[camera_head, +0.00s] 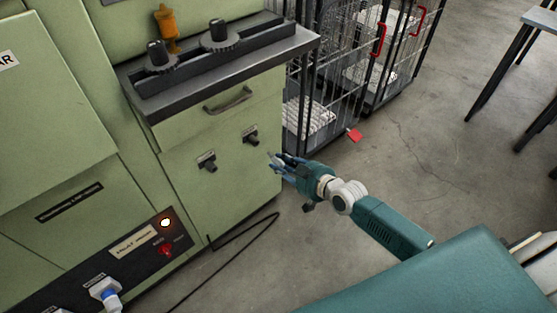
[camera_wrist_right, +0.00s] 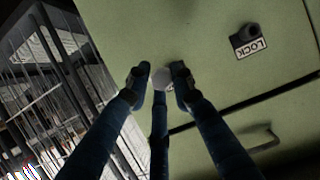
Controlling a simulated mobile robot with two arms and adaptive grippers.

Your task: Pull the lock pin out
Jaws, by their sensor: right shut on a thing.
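My right gripper (camera_head: 274,160) is in front of the green cabinet, low and to the right of the right black lock fitting (camera_head: 250,136). Its blue fingers are closed around a small grey piece, seemingly the lock pin (camera_head: 269,156). In the right wrist view its round grey end (camera_wrist_right: 160,78) shows between the fingertips. The left lock fitting (camera_head: 207,160) sits on the same panel; its LOCK label (camera_wrist_right: 250,45) shows in the right wrist view. The right fitting is mostly hidden there behind the fingers. My left gripper is not in view.
A drawer handle (camera_head: 228,100) is above the locks, under a grey ledge (camera_head: 215,72) with black knobs and an orange object (camera_head: 166,28). A black cable (camera_head: 235,238) lies on the floor.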

